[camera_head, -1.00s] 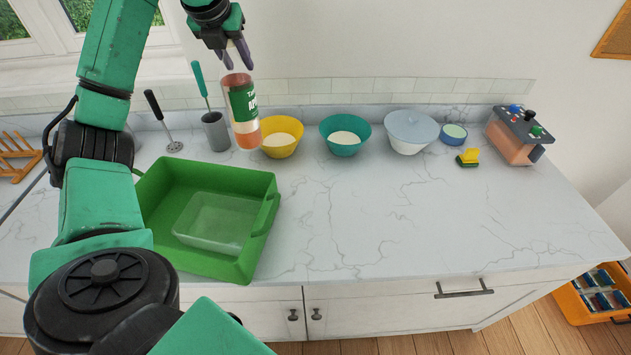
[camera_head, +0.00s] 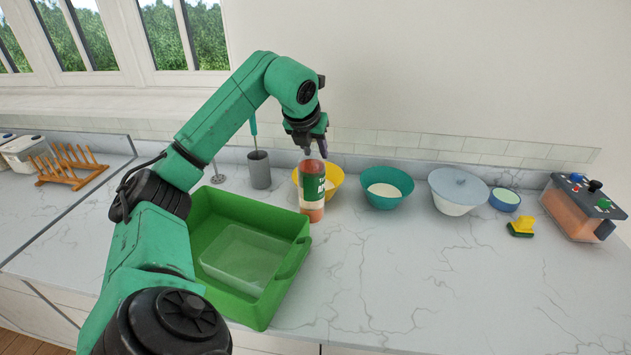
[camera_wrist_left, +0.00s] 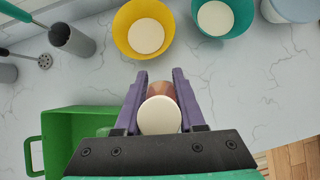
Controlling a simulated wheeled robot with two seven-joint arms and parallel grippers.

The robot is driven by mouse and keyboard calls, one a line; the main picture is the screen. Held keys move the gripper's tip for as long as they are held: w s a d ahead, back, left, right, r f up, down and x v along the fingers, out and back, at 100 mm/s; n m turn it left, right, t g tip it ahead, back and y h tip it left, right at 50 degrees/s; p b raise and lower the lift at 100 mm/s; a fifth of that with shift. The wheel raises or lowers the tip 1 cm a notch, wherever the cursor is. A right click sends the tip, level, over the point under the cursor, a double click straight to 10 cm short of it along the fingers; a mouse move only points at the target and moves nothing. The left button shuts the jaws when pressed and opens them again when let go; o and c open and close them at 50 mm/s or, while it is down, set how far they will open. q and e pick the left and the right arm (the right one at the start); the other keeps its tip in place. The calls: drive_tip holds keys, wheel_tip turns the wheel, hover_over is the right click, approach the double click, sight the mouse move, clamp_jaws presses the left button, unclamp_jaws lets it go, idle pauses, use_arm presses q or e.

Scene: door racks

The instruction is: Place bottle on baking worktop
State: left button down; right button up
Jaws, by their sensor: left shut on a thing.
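The bottle (camera_head: 312,188) is reddish with a green label and stands upright in front of the yellow bowl in the head view. My left gripper (camera_head: 314,150) is above it with its fingers pointing down, shut on its top. In the left wrist view the bottle's pale round top (camera_wrist_left: 160,115) sits between the purple fingers of the left gripper (camera_wrist_left: 160,82). The bottle's base is at or just above the white marble worktop (camera_head: 400,270); I cannot tell whether it touches. My right gripper is not in view.
A green tray (camera_head: 262,312) holding a clear container is just left of the bottle. The worktop's front right is clear.

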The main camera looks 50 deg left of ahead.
sight(315, 176)
use_arm(q)
wheel_tip(315, 176, down, 7)
drive_tip(key=shift+f+b, duration=0.15)
drive_tip(key=shift+b, duration=0.95)
drive_tip(key=shift+f, duration=0.1)
drive_tip(key=c, duration=0.5)
unclamp_jaws()
drive_tip(key=shift+s, duration=0.1)
